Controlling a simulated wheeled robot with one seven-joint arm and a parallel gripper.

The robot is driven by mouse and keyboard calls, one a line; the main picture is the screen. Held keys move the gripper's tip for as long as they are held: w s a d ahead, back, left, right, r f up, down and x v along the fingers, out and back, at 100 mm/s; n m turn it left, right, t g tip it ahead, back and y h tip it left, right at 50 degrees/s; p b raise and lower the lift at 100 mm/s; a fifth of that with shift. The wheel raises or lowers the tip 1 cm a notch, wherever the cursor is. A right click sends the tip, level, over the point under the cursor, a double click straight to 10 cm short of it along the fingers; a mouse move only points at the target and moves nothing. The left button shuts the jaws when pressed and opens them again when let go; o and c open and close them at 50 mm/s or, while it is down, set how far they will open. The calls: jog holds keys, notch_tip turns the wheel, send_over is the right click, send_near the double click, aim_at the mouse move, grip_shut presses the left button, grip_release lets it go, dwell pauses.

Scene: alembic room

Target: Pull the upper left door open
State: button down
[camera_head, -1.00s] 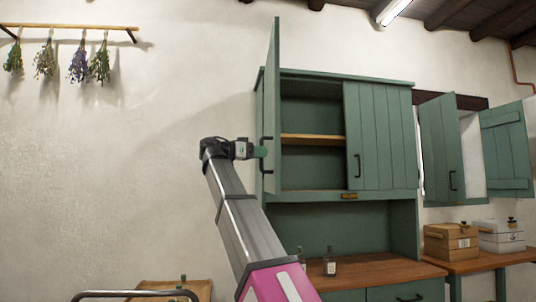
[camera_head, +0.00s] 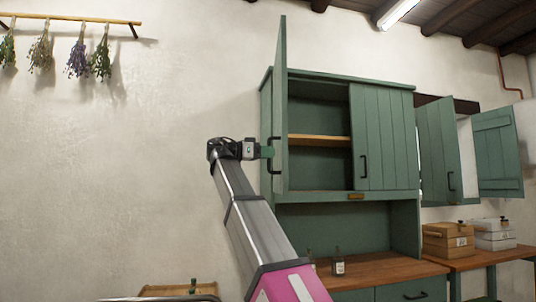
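The upper left door (camera_head: 280,100) of the green cabinet (camera_head: 334,78) stands swung far out, seen almost edge-on. The compartment behind it is uncovered, with a wooden shelf (camera_head: 318,140) inside. The door's dark handle (camera_head: 275,156) is on its face, near the lower part. My gripper (camera_head: 267,152) is at that handle, reaching it from the left. The fingertips are small and overlap the handle, so I cannot tell whether they are closed on it. The upper right door (camera_head: 380,137) is shut.
A small dark bottle (camera_head: 338,262) stands on the wooden counter (camera_head: 380,270) below. Two boxes (camera_head: 447,240) (camera_head: 494,234) sit on the right-hand table. Dried herb bunches (camera_head: 78,58) hang on the left wall. The wall area left of my arm is clear.

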jog(key=c, duration=1.2)
grip_release()
jog(key=shift+w, duration=0.35)
jog(key=shift+s, duration=0.1)
jog(key=shift+s+a, duration=0.1)
jog(key=shift+a, duration=0.05)
jog(key=a, duration=0.3)
jog(key=s+a, duration=0.1)
jog(key=a, duration=0.3)
jog(key=s+a, duration=0.1)
jog(key=a, duration=0.2)
jog(key=shift+a, duration=0.2)
jog(key=shift+w, duration=0.1)
